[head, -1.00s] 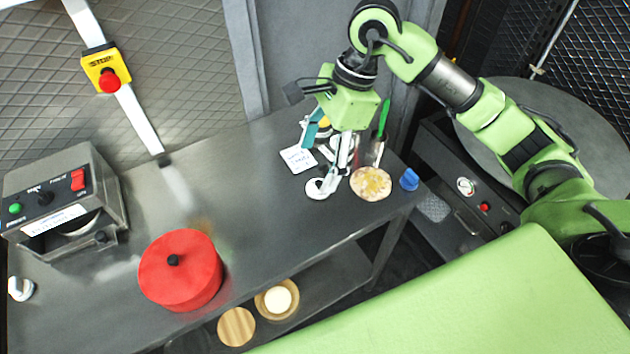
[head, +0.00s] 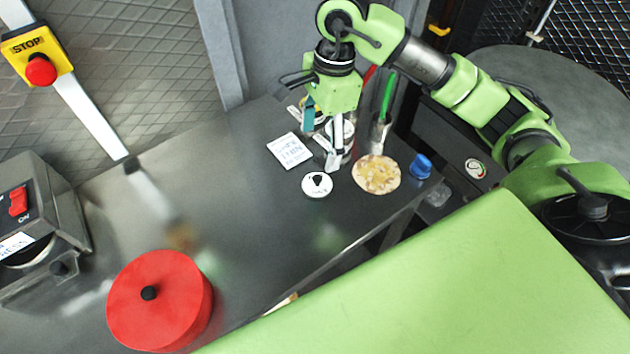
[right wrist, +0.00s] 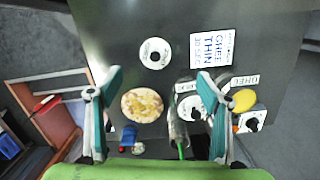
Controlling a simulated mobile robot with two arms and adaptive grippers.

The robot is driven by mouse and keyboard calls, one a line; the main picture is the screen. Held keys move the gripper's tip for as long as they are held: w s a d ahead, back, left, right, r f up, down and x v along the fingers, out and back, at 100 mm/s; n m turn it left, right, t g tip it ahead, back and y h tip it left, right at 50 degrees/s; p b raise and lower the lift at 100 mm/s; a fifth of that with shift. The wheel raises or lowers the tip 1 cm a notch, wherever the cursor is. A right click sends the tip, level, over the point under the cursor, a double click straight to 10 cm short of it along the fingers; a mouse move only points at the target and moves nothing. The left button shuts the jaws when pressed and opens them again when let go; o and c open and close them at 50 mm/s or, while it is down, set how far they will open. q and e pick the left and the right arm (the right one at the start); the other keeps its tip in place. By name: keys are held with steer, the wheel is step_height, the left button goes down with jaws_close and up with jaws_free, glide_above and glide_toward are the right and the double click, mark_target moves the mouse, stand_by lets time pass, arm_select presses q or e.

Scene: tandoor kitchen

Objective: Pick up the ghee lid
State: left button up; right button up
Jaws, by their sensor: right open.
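A round white lid (head: 308,191) with a black knob lies flat on the dark metal table; it also shows in the right wrist view (right wrist: 146,62). I cannot read either top well enough to tell which is the ghee lid. My right gripper (head: 328,150) is open and empty, behind the lying lid and above the second top. In the right wrist view its teal-backed fingers (right wrist: 150,92) are spread wide. My left gripper is not in view.
A printed GHEE card (head: 290,150) lies left of the gripper. A topped flatbread (head: 377,175), a blue object (head: 421,167) and a green-handled tool (head: 388,95) are on the right. A red round container (head: 165,310) stands front left. The table's middle is clear.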

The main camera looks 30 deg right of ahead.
steer(key=p, duration=0.1)
glide_above(318, 177)
steer(key=f, duration=0.6)
steer(key=shift+w, duration=0.25)
steer(key=f+p, duration=0.2)
steer(key=f, duration=0.1)
steer(key=f+p, duration=0.1)
steer(key=shift+s+a+f, duration=0.1)
steer(key=shift+s+f, duration=0.05)
steer(key=shift+s, duration=0.2)
steer(key=shift+w+f, duration=0.1)
steer(key=shift+f, duration=0.35)
steer(key=c, duration=1)
